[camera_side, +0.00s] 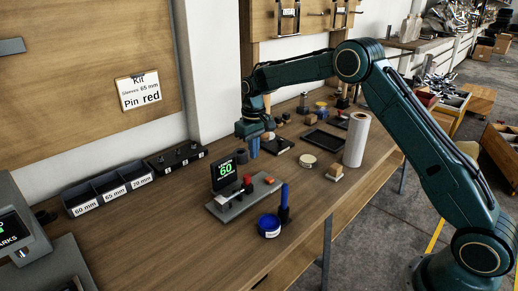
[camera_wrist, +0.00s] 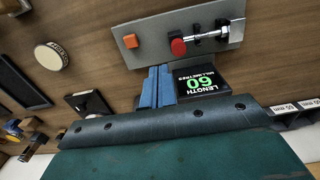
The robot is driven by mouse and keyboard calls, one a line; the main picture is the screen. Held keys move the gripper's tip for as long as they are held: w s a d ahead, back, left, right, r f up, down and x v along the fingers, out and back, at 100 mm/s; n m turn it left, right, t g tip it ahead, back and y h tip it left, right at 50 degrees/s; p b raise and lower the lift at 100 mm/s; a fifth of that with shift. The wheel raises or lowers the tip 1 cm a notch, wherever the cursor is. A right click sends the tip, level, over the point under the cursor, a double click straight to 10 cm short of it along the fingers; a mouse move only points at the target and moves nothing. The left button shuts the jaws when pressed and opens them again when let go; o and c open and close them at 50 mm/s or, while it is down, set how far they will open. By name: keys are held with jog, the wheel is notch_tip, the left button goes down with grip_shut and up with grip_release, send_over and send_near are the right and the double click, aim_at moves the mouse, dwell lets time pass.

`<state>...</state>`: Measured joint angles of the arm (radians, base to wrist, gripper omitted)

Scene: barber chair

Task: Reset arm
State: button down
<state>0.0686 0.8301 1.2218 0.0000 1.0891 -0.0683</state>
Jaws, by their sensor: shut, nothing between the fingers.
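My arm reaches over the wooden bench from the right. My gripper (camera_side: 254,151) hangs fingers down above the bench, just behind the measuring fixture. Its blue fingers are together with nothing between them; they also show in the wrist view (camera_wrist: 157,86). The grey fixture plate (camera_side: 226,212) carries a display (camera_side: 224,171) reading 60, length in millimetres. On the plate are a red knob (camera_wrist: 178,46), an orange button (camera_wrist: 130,41) and a metallic rod-like part (camera_wrist: 207,33). The gripper appears apart from the fixture.
A blue round tin (camera_side: 269,227) and an upright blue-topped tool (camera_side: 284,208) stand at the front edge. Labelled bins (camera_side: 108,187) and a black rack (camera_side: 177,158) line the wall. A white cylinder (camera_side: 356,139) stands to the right. The left foreground bench is mostly clear.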

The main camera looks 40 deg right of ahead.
jog(key=shift+r, duration=0.2)
jog(key=s+a+r+t, duration=0.3)
jog(key=s+r, duration=1.5)
jog(key=r, duration=0.1)
jog(key=s+a+f+t, duration=0.1)
jog(key=s+t, duration=0.1)
jog(key=s, duration=2)
jog(key=shift+f+t, duration=0.3)
